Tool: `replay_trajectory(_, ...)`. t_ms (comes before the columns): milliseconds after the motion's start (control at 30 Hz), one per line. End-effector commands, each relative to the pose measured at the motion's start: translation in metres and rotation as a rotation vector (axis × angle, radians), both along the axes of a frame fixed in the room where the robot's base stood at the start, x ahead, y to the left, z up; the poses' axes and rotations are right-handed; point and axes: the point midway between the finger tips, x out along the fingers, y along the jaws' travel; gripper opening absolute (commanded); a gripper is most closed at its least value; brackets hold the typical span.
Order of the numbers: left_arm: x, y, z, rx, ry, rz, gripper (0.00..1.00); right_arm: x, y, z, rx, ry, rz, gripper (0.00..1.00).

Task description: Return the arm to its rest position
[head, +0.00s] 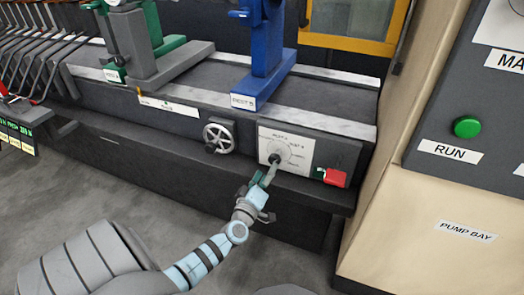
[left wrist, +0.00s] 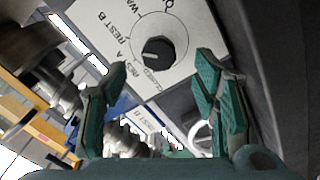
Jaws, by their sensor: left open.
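My left gripper (head: 270,174) is open in front of a white dial panel (head: 297,141) on the front of the machine bench. In the left wrist view its two green fingers (left wrist: 163,68) are spread, with nothing between them. A round black knob (left wrist: 158,53) with a light pointer line shows ahead of the fingertips. The knob is apart from both fingers in that picture; the exact gap in depth is unclear. In the head view the fingertips partly cover the knob. My left arm (head: 205,258) reaches in from the lower left. My right gripper is not in view.
A handwheel (head: 219,138) is left of the panel and a red block (head: 335,177) is right of it. A blue stand (head: 262,60) and a grey-green stand (head: 130,45) rise from the bench (head: 345,105). A beige cabinet (head: 430,225) stands at right. Floor in front is clear.

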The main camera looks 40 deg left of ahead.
Motion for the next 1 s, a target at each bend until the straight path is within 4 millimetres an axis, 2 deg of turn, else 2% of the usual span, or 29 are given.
replay_trajectory(100, -0.029, -0.010, 0.000, -0.001, 0.002, -0.001, 0.54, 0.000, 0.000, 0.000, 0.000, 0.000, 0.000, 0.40)
replay_trajectory(233, -0.046, -0.016, 0.000, 0.001, 0.001, 0.001, 0.54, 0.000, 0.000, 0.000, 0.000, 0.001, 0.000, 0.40)
replay_trajectory(767, -0.049, -0.017, 0.000, 0.000, -0.001, 0.001, 0.54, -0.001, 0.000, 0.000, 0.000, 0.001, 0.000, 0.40)
replay_trajectory(867, -0.046, -0.024, -0.002, 0.013, 0.013, -0.036, 0.54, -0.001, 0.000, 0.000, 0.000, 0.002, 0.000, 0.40)
replay_trajectory(967, -0.051, -0.036, -0.044, 0.158, 0.155, -0.130, 0.54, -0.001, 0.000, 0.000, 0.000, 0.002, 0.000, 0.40)
replay_trajectory(1000, -0.058, -0.041, -0.073, 0.227, 0.244, -0.172, 0.54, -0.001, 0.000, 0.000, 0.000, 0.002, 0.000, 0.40)
